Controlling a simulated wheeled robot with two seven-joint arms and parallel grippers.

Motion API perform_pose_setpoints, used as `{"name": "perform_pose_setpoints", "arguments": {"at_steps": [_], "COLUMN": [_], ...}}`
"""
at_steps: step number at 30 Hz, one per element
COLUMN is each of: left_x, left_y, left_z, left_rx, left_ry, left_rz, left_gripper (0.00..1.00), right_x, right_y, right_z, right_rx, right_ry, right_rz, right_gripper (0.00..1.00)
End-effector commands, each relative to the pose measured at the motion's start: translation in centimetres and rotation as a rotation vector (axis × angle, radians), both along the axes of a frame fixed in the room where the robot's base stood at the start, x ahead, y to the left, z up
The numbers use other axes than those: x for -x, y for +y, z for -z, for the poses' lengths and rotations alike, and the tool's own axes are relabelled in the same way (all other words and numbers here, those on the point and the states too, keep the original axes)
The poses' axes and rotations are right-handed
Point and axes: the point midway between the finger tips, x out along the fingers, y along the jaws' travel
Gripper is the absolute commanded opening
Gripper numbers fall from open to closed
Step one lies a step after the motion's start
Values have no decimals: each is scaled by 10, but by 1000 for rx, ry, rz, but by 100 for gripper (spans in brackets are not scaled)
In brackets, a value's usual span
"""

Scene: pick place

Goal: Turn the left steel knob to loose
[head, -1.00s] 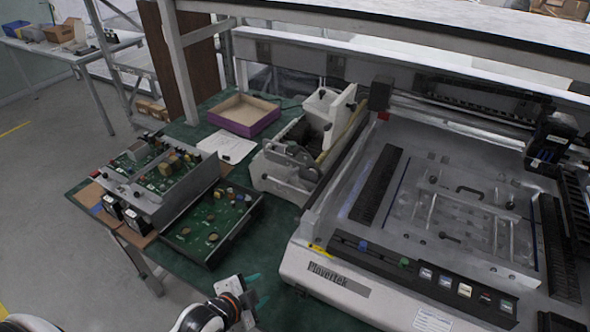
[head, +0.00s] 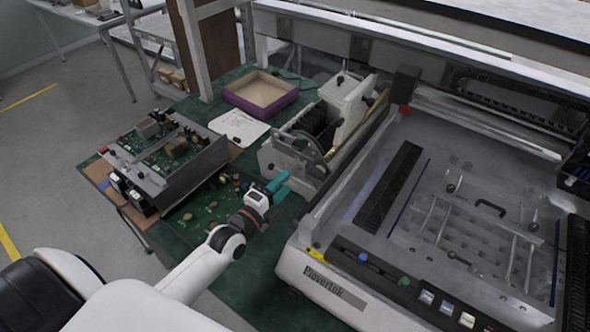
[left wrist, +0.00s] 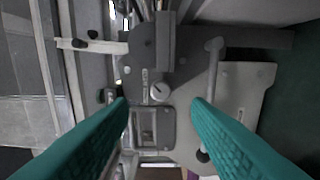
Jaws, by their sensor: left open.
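My left gripper (head: 279,187) comes in from the left in the head view, its teal fingers apart and empty, in front of the small grey-and-white machine (head: 272,160). In the left wrist view the same open gripper (left wrist: 160,112) frames part of that machine. A small round steel knob (left wrist: 160,92) with a pointer mark sits on a dark grey plate, between the fingers in the picture and not touched by them. I cannot make out this knob in the head view. My right gripper is not in view.
The large press-like machine (head: 335,295) stands right of my left gripper. Circuit-board trays (head: 165,170) lie to the left. A purple-edged box (head: 262,108) and a paper sheet (head: 240,128) lie behind. A strip of green table (head: 245,270) is clear.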

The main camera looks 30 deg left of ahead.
Motion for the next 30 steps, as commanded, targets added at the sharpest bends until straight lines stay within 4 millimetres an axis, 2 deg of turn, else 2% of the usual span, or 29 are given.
{"name": "perform_pose_setpoints", "arguments": {"at_steps": [3,9,21,23,29,30], "left_x": [-24,-49,-56,-56,-56,-56], "left_y": [-3,-7,-8,-8,-8,-8], "left_z": [-2,-1,0,0,0,0], "left_rx": [1,1,1,1,1,1], "left_ry": [-2,0,1,1,1,1], "left_rz": [0,0,1,1,1,1], "left_gripper": [44,44,44,36,3,1], "right_x": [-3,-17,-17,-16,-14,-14], "right_y": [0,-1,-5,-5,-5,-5], "right_z": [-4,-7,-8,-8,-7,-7], "right_rx": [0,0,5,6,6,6], "right_ry": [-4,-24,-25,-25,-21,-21], "right_rz": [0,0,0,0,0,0], "right_gripper": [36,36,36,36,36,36]}}
